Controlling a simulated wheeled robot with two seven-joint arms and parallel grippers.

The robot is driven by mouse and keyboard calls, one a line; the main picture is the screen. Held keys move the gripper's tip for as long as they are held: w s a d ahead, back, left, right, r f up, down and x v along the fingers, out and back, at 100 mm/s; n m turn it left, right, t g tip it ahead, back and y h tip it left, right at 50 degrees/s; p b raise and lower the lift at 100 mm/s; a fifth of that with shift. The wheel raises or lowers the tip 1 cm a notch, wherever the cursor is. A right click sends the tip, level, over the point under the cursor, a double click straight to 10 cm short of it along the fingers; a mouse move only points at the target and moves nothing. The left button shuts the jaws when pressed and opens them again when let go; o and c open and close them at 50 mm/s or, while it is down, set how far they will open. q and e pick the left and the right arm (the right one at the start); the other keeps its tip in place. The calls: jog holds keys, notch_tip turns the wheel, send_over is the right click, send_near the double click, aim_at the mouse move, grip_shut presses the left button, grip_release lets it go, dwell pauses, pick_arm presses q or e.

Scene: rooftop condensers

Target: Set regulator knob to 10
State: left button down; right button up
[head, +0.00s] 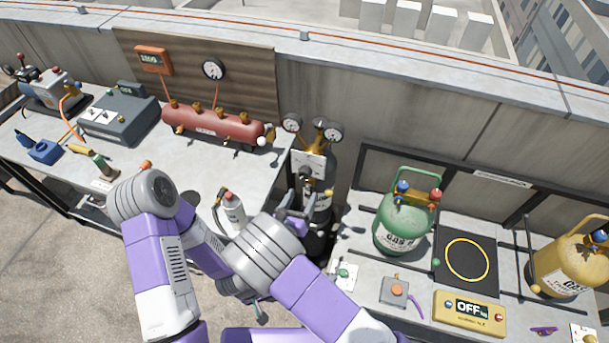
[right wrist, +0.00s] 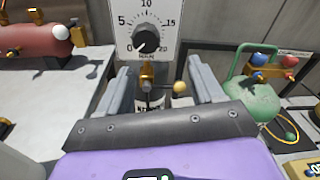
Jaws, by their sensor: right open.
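The regulator knob (right wrist: 146,37) is a round black knob on a white dial plate (right wrist: 172,14) marked 0, 5, 10, 15 and 20. Its white pointer line points down-left, close to the 0. In the head view the plate (head: 309,160) stands below two round gauges, on the dark cylinder between the two tables. My right gripper (right wrist: 162,80) is open and empty, its two grey fingers pointing toward the regulator, below the knob and apart from it. In the head view my right gripper (head: 291,212) is partly hidden by my arm. My left gripper does not show clearly.
A red tank (head: 213,124) with brass valves stands on the left table. A white bottle (head: 233,209) is near my arms.

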aim_at(303, 175)
jog(key=shift+n+t+y, duration=0.3)
jog(key=shift+n+t, duration=0.1)
jog(key=shift+t, duration=0.1)
jog(key=w, duration=0.2)
jog(key=w+r, duration=0.1)
jog(key=w, duration=0.4)
jog(key=shift+w+d+r, duration=0.15)
jog(key=shift+w+d, duration=0.1)
jog(key=shift+d, duration=0.1)
jog(key=c, duration=1.1)
jog(key=shift+o, duration=0.2)
